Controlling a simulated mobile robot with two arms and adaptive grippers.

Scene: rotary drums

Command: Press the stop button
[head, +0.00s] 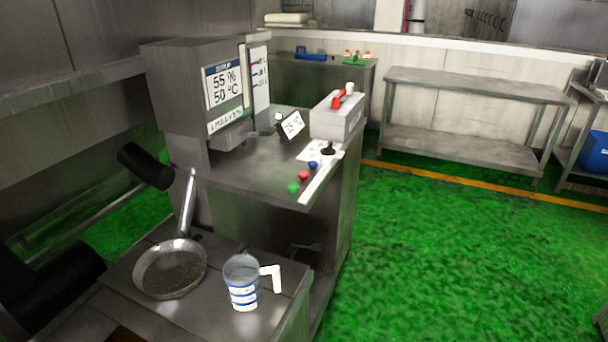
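A red button (303,175), which looks like the stop button, sits on a pale strip (322,178) along the right edge of the grey machine's worktop (245,167). A green button (293,188) is on its near side and a blue button (312,164) on its far side. A black knob (327,149) is farther back on the strip. Nothing covers the buttons. Neither of my grippers can be made out in the head view.
A pan (170,270) and a measuring jug (242,285) stand on the low front surface. A display (223,87) reads 55 % and 50 °C. A grey box with a red handle (338,102) stands behind the buttons. The green floor (440,260) at right is clear.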

